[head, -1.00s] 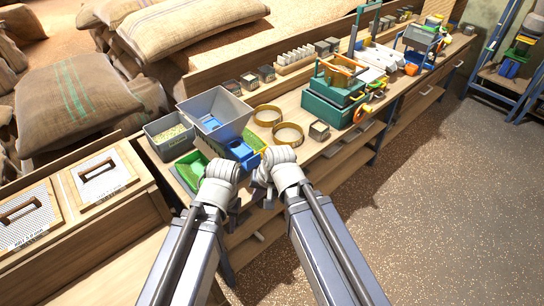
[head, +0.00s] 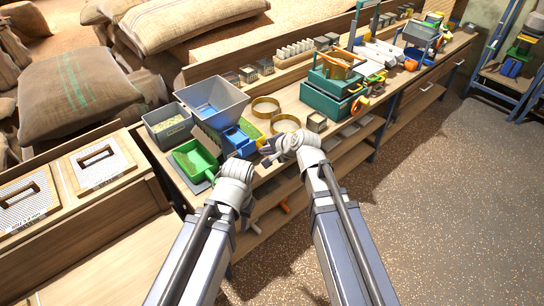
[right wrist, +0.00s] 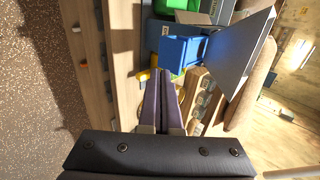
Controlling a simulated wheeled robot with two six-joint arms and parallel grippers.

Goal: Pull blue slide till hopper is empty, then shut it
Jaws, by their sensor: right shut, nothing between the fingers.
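The grey hopper (head: 236,98) stands on the bench, wide mouth up. Its inside looks pale blue, and I see no grain in it. A blue box-shaped part (head: 236,139) sits below the hopper's front; it also shows in the right wrist view (right wrist: 182,54). I cannot make out the slide separately. My right gripper (head: 266,150) is just right of the blue part. In the right wrist view its fingers (right wrist: 164,76) are together and empty, pointing toward the blue part, apart from it. My left gripper (head: 240,186) is in front of the bench edge; its wrist hides the fingers.
A green scoop-like tray (head: 195,160) and a grey bin of grain (head: 168,128) stand left of the hopper. Open floor (head: 430,220) lies in front of the bench.

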